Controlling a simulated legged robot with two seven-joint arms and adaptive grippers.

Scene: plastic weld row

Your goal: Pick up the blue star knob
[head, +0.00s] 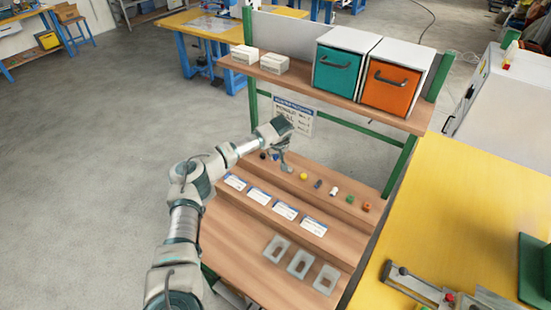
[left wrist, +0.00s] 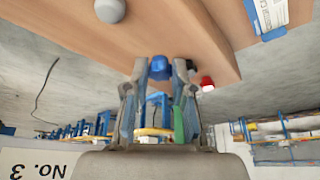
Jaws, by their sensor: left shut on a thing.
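The blue knob (left wrist: 159,68) shows in the left wrist view between the two fingertips of my left gripper (left wrist: 160,72). Its star shape is too small to make out. The fingers are shut on it from both sides. In the head view my left gripper (head: 285,168) is over the upper step of the wooden rack, at the left part of the row of small parts. There I cannot clearly tell the knob from the fingertips. My right gripper is not in view.
Near the gripper lies a black part (head: 263,155); to its right are a yellow part (head: 304,176), a white part (head: 334,191) and others. Label cards (head: 258,196) and grey holders (head: 299,263) are on lower steps. A shelf with teal (head: 336,70) and orange bins (head: 390,87) stands behind.

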